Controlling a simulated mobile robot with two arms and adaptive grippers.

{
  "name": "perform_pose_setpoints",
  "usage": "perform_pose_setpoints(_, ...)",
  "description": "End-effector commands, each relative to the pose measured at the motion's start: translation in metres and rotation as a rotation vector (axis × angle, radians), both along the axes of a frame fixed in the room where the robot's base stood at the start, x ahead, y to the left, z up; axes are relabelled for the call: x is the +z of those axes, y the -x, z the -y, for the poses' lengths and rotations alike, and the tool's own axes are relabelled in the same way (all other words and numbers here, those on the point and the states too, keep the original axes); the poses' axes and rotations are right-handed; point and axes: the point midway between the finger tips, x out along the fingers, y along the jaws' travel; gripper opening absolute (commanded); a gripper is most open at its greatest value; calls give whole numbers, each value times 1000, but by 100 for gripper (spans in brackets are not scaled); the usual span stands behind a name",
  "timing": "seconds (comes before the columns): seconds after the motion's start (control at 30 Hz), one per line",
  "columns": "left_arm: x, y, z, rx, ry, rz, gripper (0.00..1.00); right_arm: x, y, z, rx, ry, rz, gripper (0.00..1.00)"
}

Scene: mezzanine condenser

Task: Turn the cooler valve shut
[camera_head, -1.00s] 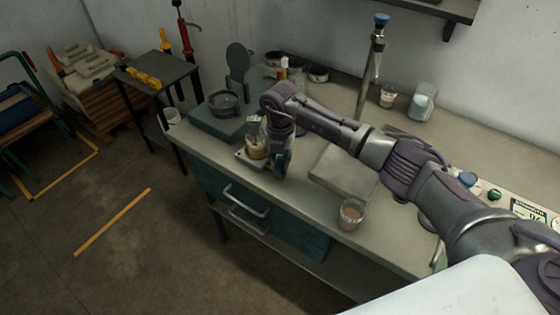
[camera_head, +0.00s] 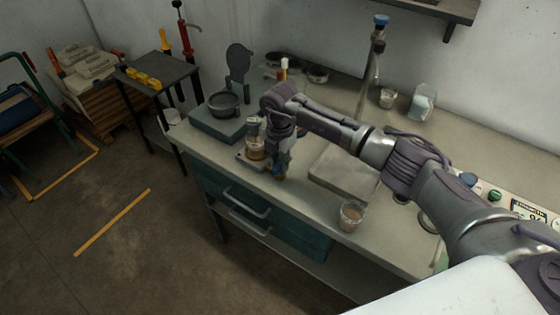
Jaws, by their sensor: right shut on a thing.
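My right arm reaches in from the right over the bench. My right gripper (camera_head: 279,170) points down at the front edge of the bench, beside a small stand with a glass vessel of brown contents (camera_head: 255,149). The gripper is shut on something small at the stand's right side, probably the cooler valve. The fingers hide most of it, so its shape and turn position cannot be made out. My left gripper is not in view.
A cup of brown stuff (camera_head: 351,215) stands near the bench's front edge, by a flat grey slab (camera_head: 342,174). A dark bowl (camera_head: 223,104) sits on a teal base to the left. A blue-topped post (camera_head: 376,50) stands behind my arm.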

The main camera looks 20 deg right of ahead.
Motion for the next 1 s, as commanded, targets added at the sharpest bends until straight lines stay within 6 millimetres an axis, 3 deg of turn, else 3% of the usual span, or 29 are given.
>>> perform_pose_setpoints(0.23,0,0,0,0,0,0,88,0,-1,1,-4,1,2,0)
perform_pose_setpoints(0.27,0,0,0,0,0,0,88,1,-1,1,-4,1,2,28)
perform_pose_setpoints(0.4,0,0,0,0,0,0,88,0,-1,1,-3,0,1,48)
perform_pose_setpoints(0.77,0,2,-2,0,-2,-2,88,6,-1,0,-1,-1,3,48)
perform_pose_setpoints(1.0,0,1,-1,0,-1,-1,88,48,-2,1,-1,0,7,48)
